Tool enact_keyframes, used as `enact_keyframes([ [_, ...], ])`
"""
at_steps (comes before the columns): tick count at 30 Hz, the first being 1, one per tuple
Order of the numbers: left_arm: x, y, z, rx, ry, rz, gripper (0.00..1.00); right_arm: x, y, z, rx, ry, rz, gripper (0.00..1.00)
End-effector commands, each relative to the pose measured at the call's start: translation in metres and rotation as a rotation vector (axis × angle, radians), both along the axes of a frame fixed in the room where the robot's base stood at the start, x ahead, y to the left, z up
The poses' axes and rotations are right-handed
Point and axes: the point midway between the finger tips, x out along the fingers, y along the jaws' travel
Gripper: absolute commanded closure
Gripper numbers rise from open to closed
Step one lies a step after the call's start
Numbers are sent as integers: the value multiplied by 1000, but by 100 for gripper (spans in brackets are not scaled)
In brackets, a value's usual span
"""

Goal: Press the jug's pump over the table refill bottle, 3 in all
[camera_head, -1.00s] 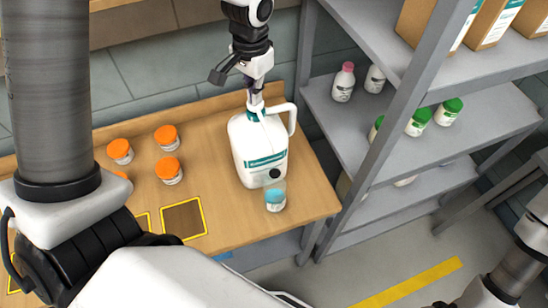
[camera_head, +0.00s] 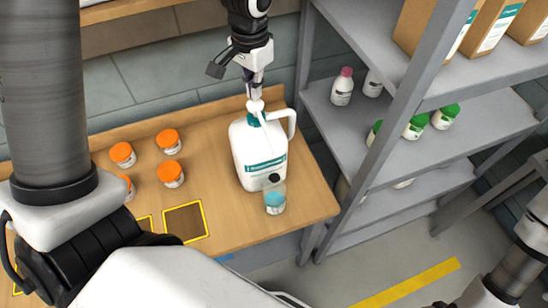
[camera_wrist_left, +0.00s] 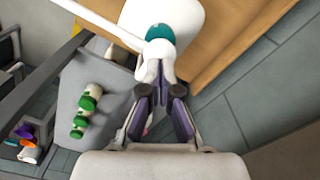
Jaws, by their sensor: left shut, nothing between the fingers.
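The white jug (camera_head: 250,165) with a teal label stands upright at the right end of the wooden table, its white pump head (camera_head: 256,105) on top. My left gripper (camera_head: 254,90) is shut and empty, pointing down at the pump head. In the left wrist view its fingertips (camera_wrist_left: 161,90) are right at the white pump head (camera_wrist_left: 155,65), above the teal collar (camera_wrist_left: 160,36); whether they touch is unclear. The clear refill bottle (camera_head: 275,200) with blue liquid stands directly in front of the jug. A dark round spot shows at its top. My right gripper is out of view.
Several orange-lidded jars (camera_head: 170,173) stand left on the table, near a yellow-framed dark square (camera_head: 185,222). A grey shelf (camera_head: 400,160) with green-capped bottles (camera_head: 415,127) and cartons stands close to the right. The table front between square and bottle is clear.

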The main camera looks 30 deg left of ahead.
Motion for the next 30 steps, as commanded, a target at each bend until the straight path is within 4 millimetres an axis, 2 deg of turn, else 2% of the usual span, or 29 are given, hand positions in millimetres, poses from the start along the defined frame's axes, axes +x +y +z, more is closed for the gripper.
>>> enact_keyframes([
  [10, 1, 0, 4, 1, -2, 0, 100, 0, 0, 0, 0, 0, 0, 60],
  [24, 1, 0, 57, 0, -3, 0, 100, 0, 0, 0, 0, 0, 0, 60],
  [30, 0, 0, 60, 0, 0, -1, 100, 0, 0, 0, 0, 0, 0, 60],
])
